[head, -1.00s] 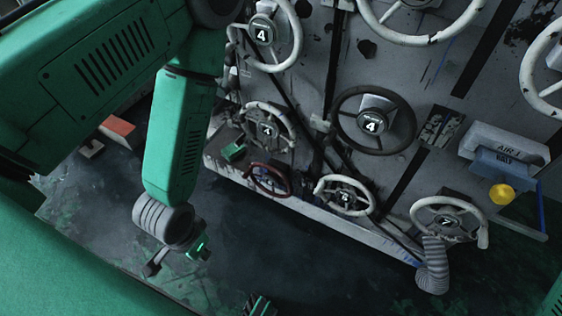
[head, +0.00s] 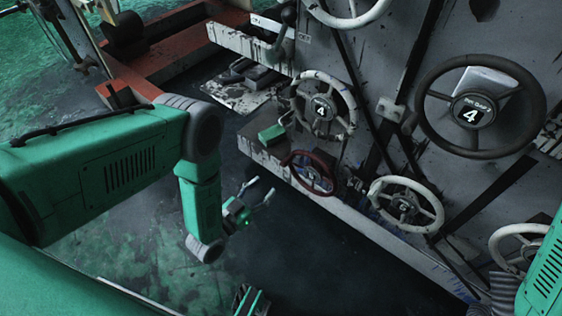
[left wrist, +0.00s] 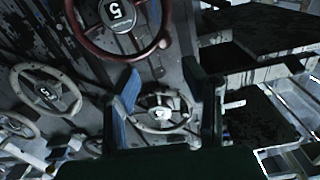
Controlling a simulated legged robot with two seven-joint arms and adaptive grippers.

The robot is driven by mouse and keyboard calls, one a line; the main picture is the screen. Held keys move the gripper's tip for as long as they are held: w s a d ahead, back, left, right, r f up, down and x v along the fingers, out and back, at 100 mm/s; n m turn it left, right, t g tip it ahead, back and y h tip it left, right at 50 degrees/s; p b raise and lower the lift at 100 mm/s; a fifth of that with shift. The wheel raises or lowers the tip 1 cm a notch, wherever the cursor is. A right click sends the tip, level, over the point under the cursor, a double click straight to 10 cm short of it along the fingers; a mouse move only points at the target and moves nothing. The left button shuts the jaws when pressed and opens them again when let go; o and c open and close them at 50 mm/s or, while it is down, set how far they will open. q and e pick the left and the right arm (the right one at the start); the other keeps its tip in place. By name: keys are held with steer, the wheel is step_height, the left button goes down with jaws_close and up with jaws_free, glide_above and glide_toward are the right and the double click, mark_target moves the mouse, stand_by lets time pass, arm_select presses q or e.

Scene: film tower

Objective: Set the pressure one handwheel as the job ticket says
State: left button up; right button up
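My left gripper (head: 259,191) is open and empty in front of the panel's lower left, apart from the wheels. In the left wrist view its fingers (left wrist: 166,92) are spread, with a pale handwheel (left wrist: 161,112) beyond the gap. On the panel are a pale wheel marked 4 (head: 322,107), a dark red wheel (head: 313,176), a pale wheel (head: 405,203) and a large dark wheel marked 4 (head: 473,112). The red wheel's label in the left wrist view (left wrist: 115,12) looks like 5. I cannot tell which wheel is pressure one. No job ticket is readable.
A ledge (head: 375,237) runs along the panel's foot, with a green block (head: 271,134) at its left part. A shelf with loose items (head: 243,92) stands behind. A red-brown frame (head: 160,70) is at the back left. The dark floor (head: 300,255) before the panel is clear.

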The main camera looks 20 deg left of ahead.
mark_target(290, 161)
arm_select(q)
steer(key=b+x, duration=0.1)
steer(key=x, duration=0.3)
steer(key=b+x, duration=0.2)
steer(key=x, duration=0.2)
steer(key=b+x, duration=0.1)
steer(key=x, duration=0.2)
steer(key=shift+w+a+f, duration=0.15)
steer(key=shift+w+f, duration=0.05)
steer(key=shift+w, duration=0.3)
steer(key=shift+w+d+r, duration=0.1)
steer(key=shift+w+d, duration=0.25)
steer(key=shift+a, duration=0.35)
steer(key=shift+c, duration=0.8)
steer(key=shift+a, duration=0.1)
jaws_close()
